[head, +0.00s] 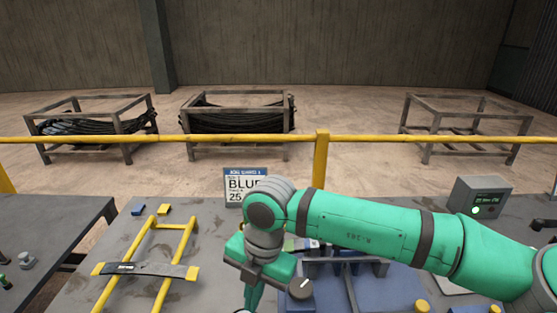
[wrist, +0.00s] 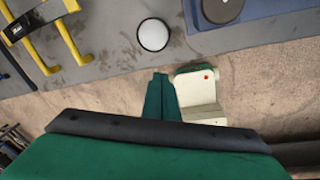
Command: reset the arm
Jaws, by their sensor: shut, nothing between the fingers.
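My green arm reaches in from the right in the head view and bends down at a grey wrist joint. My gripper (head: 252,297) points down in front of the bench's blue fixture, and its tips are at or below the lower picture edge. In the wrist view the green fingers of my gripper (wrist: 160,98) are together with nothing between them. They show over the floor just off the bench edge, beside a cream box with a red dot (wrist: 197,92). The arm hides part of the fixture in the head view.
The grey bench (head: 110,255) carries a yellow rack (head: 156,232) with a dark strip across it, a blue fixture (head: 385,290), a sign (head: 245,183) and a control box (head: 481,196). A white round disc (wrist: 153,34) lies near the bench edge. A yellow rail (head: 321,165) stands behind.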

